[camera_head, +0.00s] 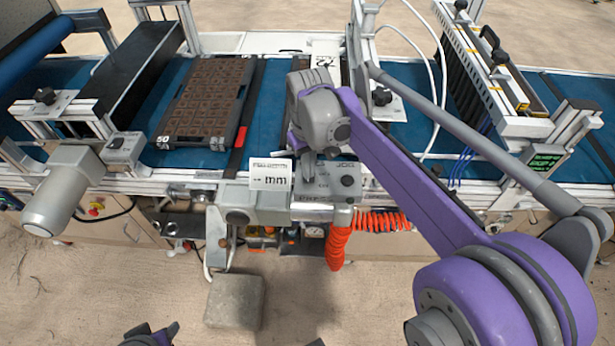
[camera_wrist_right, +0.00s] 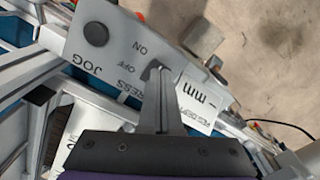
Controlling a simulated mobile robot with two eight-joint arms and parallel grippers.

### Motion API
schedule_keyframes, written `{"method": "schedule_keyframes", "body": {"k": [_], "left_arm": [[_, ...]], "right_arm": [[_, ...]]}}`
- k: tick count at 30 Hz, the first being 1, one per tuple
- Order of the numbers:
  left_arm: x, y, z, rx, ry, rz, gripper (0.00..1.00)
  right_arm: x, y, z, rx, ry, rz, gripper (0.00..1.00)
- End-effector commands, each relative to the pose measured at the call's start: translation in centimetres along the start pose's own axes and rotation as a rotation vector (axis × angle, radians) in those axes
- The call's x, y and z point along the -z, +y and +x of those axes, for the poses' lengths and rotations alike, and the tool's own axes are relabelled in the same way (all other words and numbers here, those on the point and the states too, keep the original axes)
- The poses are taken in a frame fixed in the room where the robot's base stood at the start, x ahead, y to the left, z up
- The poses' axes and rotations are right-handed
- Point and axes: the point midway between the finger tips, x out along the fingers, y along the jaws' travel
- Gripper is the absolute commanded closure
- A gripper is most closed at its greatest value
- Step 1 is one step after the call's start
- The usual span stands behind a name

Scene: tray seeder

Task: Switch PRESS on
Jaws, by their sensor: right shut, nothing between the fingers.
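The grey control box (camera_head: 325,189) is mounted on the front edge of the conveyor. In the right wrist view its face (camera_wrist_right: 112,62) carries the words JOG, ON, OFF and PRESS and a round black knob (camera_wrist_right: 96,33) at the JOG end. My right gripper (camera_wrist_right: 157,72) is shut and empty; its fingertips lie over the panel between the OFF/PRESS lettering and the mm label. The PRESS switch itself is hidden behind the fingers, so its position and any contact cannot be told. In the head view my right gripper (camera_head: 309,160) points down at the box. Part of my left gripper (camera_head: 151,336) shows at the bottom edge.
A white mm label plate (camera_head: 270,173) stands left of the box. A dark seed tray (camera_head: 205,100) lies on the blue belt. An orange coiled hose (camera_head: 339,240) hangs below the box. A grey motor (camera_head: 63,190) juts out at the left. A stone block (camera_head: 235,300) lies on the ground.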

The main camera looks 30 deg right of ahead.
Motion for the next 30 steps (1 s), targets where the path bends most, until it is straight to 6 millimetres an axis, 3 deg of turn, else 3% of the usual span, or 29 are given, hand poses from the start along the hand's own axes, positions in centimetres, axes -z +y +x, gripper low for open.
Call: {"method": "schedule_keyframes", "body": {"k": [30], "left_arm": [[-0.5,0.0,0.7,0.000,-0.004,0.000,0.50]], "right_arm": [[0.0,0.0,1.3,0.000,0.000,0.000,1.00]]}}
